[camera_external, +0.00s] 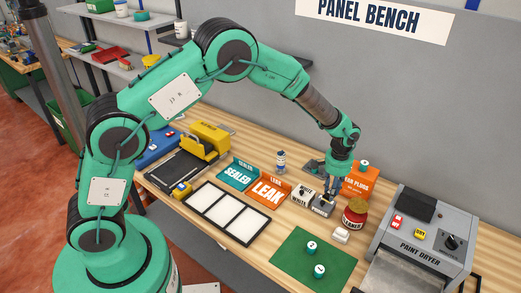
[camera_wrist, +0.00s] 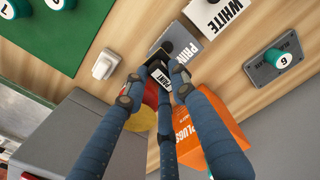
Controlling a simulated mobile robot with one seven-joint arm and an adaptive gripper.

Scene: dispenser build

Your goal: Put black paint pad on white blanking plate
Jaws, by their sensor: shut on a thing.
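My gripper (camera_external: 328,186) points down over the bench beside the jar and the orange box. No plate is labelled as the white blanking plate. White rectangular panels (camera_external: 228,212) lie in a black frame left of the gripper. A small white block (camera_external: 341,235) stands by the jar and also shows in the wrist view (camera_wrist: 105,65).
A grey box (camera_external: 321,207) and a WHITE box (camera_external: 301,196) stand close by. SEALED and LEAK trays (camera_external: 268,190) lie left. A green mat (camera_external: 300,262) holds two numbered knobs.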

